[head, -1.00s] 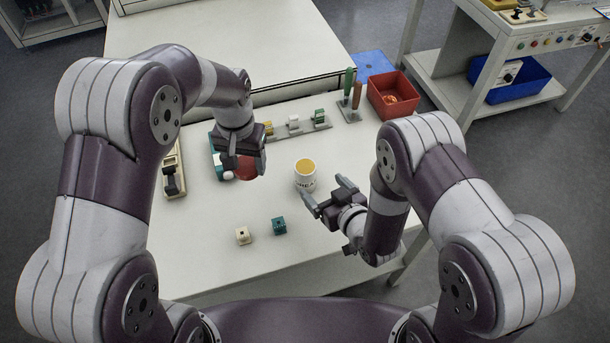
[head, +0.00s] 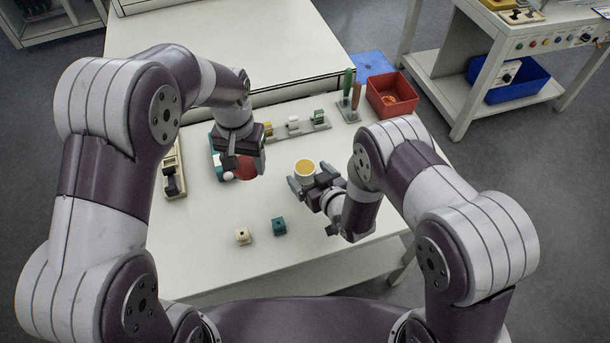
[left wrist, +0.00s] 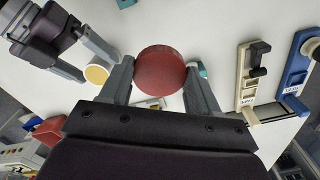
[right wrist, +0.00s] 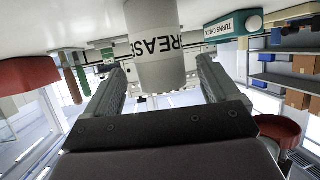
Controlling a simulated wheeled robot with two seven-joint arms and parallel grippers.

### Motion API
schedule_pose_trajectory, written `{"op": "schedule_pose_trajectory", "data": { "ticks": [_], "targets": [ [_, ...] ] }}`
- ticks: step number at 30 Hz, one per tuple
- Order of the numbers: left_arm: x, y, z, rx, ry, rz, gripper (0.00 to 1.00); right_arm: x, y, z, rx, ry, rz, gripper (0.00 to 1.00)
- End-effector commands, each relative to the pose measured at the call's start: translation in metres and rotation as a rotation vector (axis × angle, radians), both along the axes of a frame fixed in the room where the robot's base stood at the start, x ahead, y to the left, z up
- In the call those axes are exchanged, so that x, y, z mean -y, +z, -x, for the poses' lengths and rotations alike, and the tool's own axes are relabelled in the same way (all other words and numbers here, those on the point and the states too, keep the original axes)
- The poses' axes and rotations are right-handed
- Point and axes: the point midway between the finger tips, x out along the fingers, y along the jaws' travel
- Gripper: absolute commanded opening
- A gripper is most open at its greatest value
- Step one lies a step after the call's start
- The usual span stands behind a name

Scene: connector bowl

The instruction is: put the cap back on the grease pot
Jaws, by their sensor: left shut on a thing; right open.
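The grease pot (head: 305,171) is a white cylinder with dark lettering and yellow grease showing in its open top; it stands upright on the table. In the right wrist view the pot (right wrist: 157,50) is between the fingers of my right gripper (right wrist: 164,88), which is open around it with gaps at both sides. In the head view my right gripper (head: 316,184) is at the pot's near side. My left gripper (left wrist: 160,82) is shut on the round red cap (left wrist: 160,70), holding it above the table left of the pot. The cap also shows in the head view (head: 246,167).
Cream (head: 242,235) and teal (head: 279,226) connector blocks lie at the table's front. A rail with several connectors (head: 293,127), green- and brown-handled tools (head: 350,97) and a red bin (head: 390,96) stand at the back. A cream switch device (head: 174,173) is at left.

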Motion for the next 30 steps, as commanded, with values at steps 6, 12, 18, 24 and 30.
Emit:
{"op": "schedule_pose_trajectory", "data": {
  "ticks": [6,12,18,24,30],
  "targets": [
    [0.000,0.007,0.000,0.000,0.000,0.000,0.34,-0.016,-0.012,-0.028,0.001,0.000,0.000,0.89],
    [0.000,0.007,0.000,0.000,0.000,0.000,0.34,-0.021,-0.016,-0.038,0.001,0.000,0.000,0.89],
    [0.000,0.007,0.000,0.000,0.000,0.000,0.34,-0.021,-0.016,-0.037,0.001,0.000,0.000,0.89],
    [0.000,0.007,0.000,0.000,0.000,0.000,0.34,-0.021,-0.016,-0.037,0.001,0.000,0.000,0.43],
    [0.000,0.007,0.000,0.000,0.000,0.000,0.34,-0.021,-0.015,-0.038,0.003,0.000,-0.001,0.25]
  ]
}}
